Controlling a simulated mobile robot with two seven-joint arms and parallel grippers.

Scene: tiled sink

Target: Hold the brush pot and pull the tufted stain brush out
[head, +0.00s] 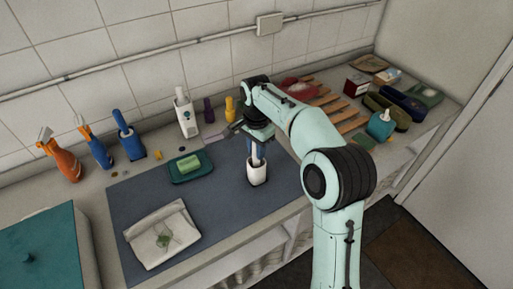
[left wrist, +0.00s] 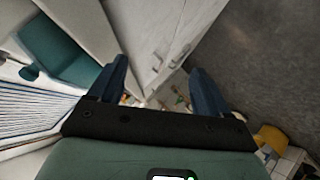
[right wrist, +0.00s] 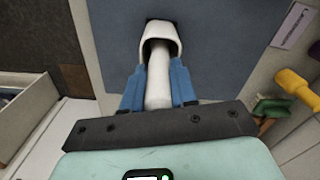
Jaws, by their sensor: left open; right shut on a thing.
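The white brush pot (head: 257,173) stands upright on the blue-grey mat in the head view. In the right wrist view the pot (right wrist: 161,30) shows its open mouth with the white handle of the stain brush (right wrist: 158,85) reaching into it. My right gripper (head: 257,157) is above the pot, its blue fingers shut on that handle; it also shows in the right wrist view (right wrist: 158,75). The tufted end is hidden inside the pot. My left gripper (left wrist: 156,72) is open and empty, away from the pot, and is outside the head view.
A green sponge dish (head: 190,168) and a folded white cloth (head: 160,236) lie on the mat (head: 220,210). A wooden rack (head: 335,108) lies right.

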